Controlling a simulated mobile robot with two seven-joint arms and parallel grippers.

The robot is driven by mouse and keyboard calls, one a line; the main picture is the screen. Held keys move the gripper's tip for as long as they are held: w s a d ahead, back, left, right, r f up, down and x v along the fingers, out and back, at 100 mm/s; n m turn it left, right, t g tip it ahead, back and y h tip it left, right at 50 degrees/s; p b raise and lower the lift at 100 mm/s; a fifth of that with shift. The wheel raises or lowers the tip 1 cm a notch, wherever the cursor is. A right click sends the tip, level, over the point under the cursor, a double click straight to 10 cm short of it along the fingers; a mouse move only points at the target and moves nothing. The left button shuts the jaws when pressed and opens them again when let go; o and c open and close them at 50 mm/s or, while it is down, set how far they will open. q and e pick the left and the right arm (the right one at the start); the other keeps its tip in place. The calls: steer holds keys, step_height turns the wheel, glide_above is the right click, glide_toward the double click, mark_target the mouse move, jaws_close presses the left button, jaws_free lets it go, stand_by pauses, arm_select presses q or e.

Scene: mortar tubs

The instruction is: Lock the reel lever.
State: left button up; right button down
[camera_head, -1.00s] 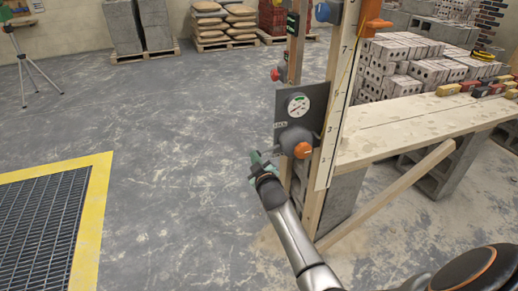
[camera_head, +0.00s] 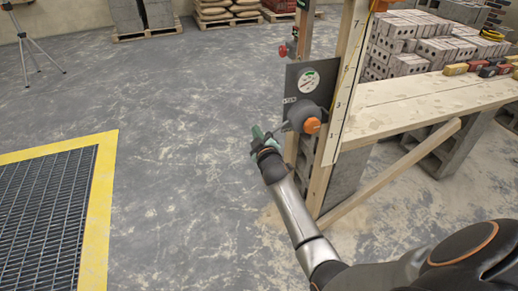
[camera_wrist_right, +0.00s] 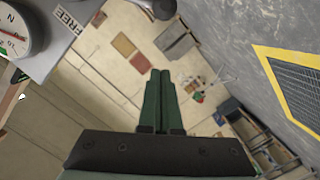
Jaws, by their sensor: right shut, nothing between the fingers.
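The reel unit is a dark grey panel (camera_head: 310,72) on a wooden post, with a round white dial (camera_head: 308,81). Below the dial is a dark grey round part with an orange knob (camera_head: 312,125), which seems to be the lever. A small label sits at the panel's left edge, too small to read in the head view. My right gripper (camera_head: 257,133) is shut and empty, left of the knob and apart from it. In the right wrist view its green fingers (camera_wrist_right: 160,75) are together, and the dial (camera_wrist_right: 12,35) and a "FREE" label (camera_wrist_right: 68,18) show at top left.
A wooden plank bench (camera_head: 430,100) on blocks is at the right, with a slanting brace (camera_head: 395,168) below it. A yellow-edged floor grate (camera_head: 100,190) is at the left. A tripod (camera_head: 30,50) stands far left. The floor left of my gripper is clear.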

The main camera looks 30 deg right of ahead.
steer(key=f+p+v, duration=0.1)
steer(key=v, duration=0.9)
steer(key=shift+r+p, duration=0.3)
steer(key=shift+r, duration=0.1)
steer(key=shift+a, duration=0.15)
